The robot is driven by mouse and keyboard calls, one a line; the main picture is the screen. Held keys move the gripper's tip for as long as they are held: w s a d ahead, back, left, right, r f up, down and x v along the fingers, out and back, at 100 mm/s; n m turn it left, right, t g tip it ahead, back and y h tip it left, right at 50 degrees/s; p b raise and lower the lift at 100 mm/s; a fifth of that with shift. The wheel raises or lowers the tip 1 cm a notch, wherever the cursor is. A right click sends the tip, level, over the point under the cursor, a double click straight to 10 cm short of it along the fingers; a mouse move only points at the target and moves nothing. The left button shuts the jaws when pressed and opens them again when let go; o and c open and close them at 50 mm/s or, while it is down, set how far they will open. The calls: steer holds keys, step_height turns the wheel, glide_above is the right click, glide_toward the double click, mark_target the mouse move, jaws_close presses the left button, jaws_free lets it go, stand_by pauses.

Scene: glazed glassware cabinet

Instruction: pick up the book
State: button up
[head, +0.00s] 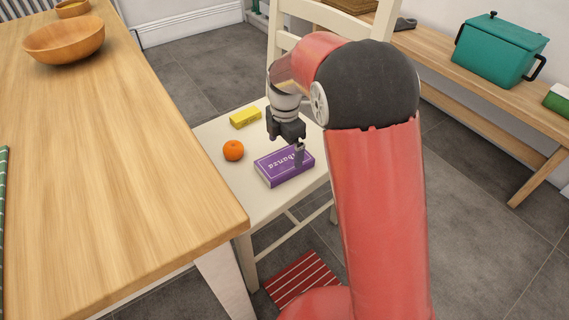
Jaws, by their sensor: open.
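A purple box-like item with white lettering (277,170) lies flat on the seat of a cream chair (262,204). It has the shape of a thick book or a carton; I cannot tell which. My gripper (297,153) points down over its far right part, open, with a finger in front of its top face. I cannot tell whether the finger touches it. The second finger is hard to make out. No other clear book shows.
An orange (233,150) and a yellow packet (245,117) lie on the seat beside the purple item. The wooden table (110,170) with a bowl (64,45) stands left. The chair back (284,42) rises behind. A bench (480,95) holds a teal pot (498,50).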

mark_target(284, 160)
step_height(284, 160, down, 5)
steer(key=shift+a+f, duration=0.1)
steer(key=c, duration=1.1)
steer(key=shift+o, duration=0.2)
steer(key=shift+r, duration=0.2)
